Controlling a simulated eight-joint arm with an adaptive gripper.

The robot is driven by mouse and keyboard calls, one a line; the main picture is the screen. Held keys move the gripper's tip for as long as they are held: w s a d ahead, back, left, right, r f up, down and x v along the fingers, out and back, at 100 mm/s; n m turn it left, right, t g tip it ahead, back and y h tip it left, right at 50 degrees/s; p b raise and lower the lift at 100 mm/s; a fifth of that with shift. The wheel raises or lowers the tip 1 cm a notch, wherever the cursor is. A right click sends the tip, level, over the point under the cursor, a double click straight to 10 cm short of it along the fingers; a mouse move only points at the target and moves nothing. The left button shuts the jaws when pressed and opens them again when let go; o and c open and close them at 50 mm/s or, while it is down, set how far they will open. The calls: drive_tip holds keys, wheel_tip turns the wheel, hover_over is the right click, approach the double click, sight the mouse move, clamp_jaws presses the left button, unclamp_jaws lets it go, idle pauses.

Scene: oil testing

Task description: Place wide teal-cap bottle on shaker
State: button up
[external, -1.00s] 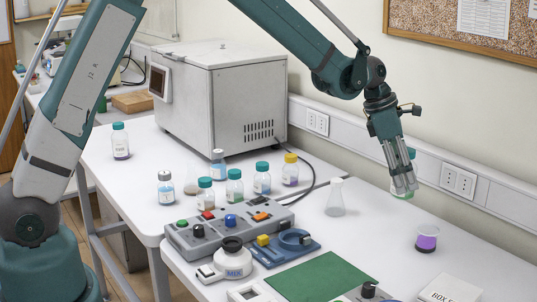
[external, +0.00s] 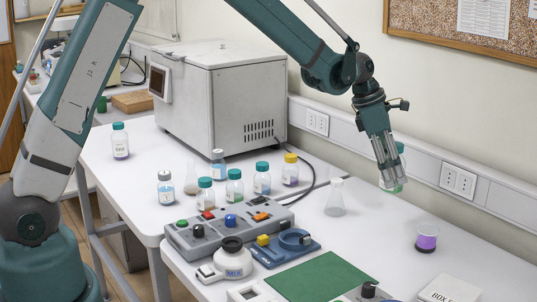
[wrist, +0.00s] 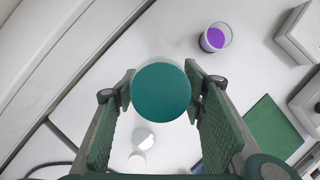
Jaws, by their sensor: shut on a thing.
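My gripper (external: 391,180) is shut on a bottle with a wide teal cap, held in the air over the right part of the bench. In the wrist view the round teal cap (wrist: 161,92) sits between the two finger pads and hides the bottle's body. In the external view the fingers cover most of the bottle. The small white device marked MIX (external: 226,262) with a dark round top looks like the shaker. It stands on the front bench, left of and below my gripper, with nothing on its top.
A conical flask (external: 335,198) stands near the gripper, and a purple-filled cup (external: 427,238) is to its right. Several capped bottles stand behind the grey control box (external: 228,226). A blue device (external: 283,247) is beside the MIX device. A green mat (external: 320,277) lies in front.

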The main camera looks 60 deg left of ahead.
drive_tip(key=s+a+r+n+p, duration=0.15)
drive_tip(key=s+a, duration=0.35)
drive_tip(key=a, duration=1)
drive_tip(key=s+a+r, duration=0.2)
drive_tip(key=s+a, duration=0.4)
drive_tip(key=a, duration=0.8)
drive_tip(key=s+a+r+n, duration=0.15)
drive_tip(key=s+a, duration=0.35)
drive_tip(key=a, duration=1)
drive_tip(key=s+a+f+n, duration=0.1)
drive_tip(key=s+a+f, duration=0.1)
drive_tip(key=s+a, duration=1.2)
drive_tip(key=s+a+f+t+y+b, duration=0.1)
drive_tip(key=s+a+f, duration=0.2)
drive_tip(key=s+a, duration=1)
drive_tip(key=a, duration=0.4)
drive_tip(key=shift+s+a+n+b, duration=0.25)
drive_tip(key=shift+s+n+b, duration=0.05)
drive_tip(key=shift+s+n, duration=0.1)
wheel_tip(320, 180, down, 6)
drive_tip(key=shift+f, duration=0.15)
drive_tip(key=shift+f, duration=1.9)
